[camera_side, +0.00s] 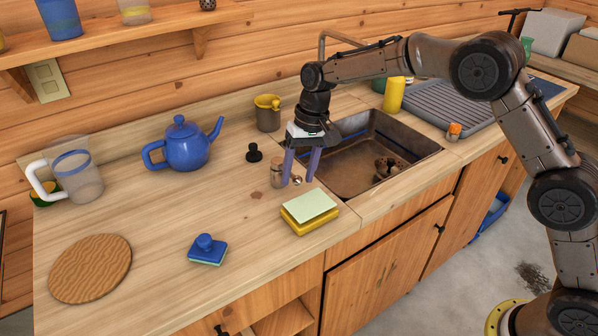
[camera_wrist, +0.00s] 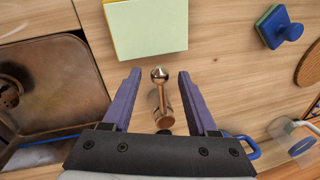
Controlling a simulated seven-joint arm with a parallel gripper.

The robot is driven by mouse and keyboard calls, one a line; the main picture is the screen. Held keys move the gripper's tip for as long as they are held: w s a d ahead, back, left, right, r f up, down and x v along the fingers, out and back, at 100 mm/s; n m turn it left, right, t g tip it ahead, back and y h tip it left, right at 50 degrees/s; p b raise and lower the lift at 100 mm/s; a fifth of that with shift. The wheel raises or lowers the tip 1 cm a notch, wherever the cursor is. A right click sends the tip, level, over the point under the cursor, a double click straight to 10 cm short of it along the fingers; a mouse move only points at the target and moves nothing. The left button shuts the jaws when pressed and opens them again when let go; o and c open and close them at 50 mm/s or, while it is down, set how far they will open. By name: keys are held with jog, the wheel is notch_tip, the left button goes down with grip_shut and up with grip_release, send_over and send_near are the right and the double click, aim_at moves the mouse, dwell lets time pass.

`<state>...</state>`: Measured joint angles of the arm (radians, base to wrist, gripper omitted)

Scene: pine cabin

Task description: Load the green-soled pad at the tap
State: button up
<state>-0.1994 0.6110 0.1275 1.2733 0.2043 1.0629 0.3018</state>
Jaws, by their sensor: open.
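The green-soled pad (camera_side: 207,250) is a blue block with a round knob on top and a thin green underside. It lies knob up on the counter at the front, and shows at the upper right of the wrist view (camera_wrist: 274,27). The tap (camera_side: 322,42) is a thin brownish arch behind the sink, partly hidden by my arm. My gripper (camera_side: 297,183) points down, open, left of the sink and well to the right of the pad. In the wrist view a copper-coloured mill (camera_wrist: 163,108) with a shiny knob shows between the fingers (camera_wrist: 160,73), untouched as far as I can see.
A yellow sponge block with a pale green top (camera_side: 310,206) lies beside my gripper. The brown sink (camera_side: 345,180) holds a dark object. A blue teapot (camera_side: 184,148), clear jug (camera_side: 78,178), black knob (camera_side: 253,153) and round wooden board (camera_side: 90,269) stand around. The counter around the pad is clear.

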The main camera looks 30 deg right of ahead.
grip_shut()
dwell(1.4)
